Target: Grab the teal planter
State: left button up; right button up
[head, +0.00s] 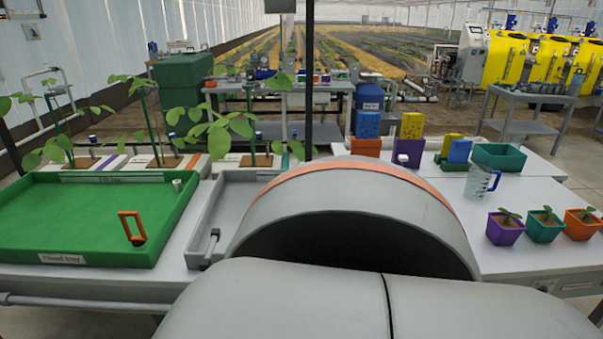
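The teal planter (545,232) stands upright on the right part of the white table and holds a small green seedling. It is between a purple planter (504,232) on its left and an orange planter (581,229) on its right, each with a seedling. The three stand close together near the table's right front. Neither of my grippers shows in the head view. A large grey part, apparently my own arm, fills the lower middle and hides the centre of the table.
A clear measuring jug (481,184) and an empty teal bin (500,157) stand behind the planters. Blue and yellow boxes (411,126) stand further back. A green tray (100,215) with an orange-handled tool lies at left. White table surface is bare in front of the planters.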

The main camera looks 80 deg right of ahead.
aim_at(542, 228)
jog(key=z, duration=4.15)
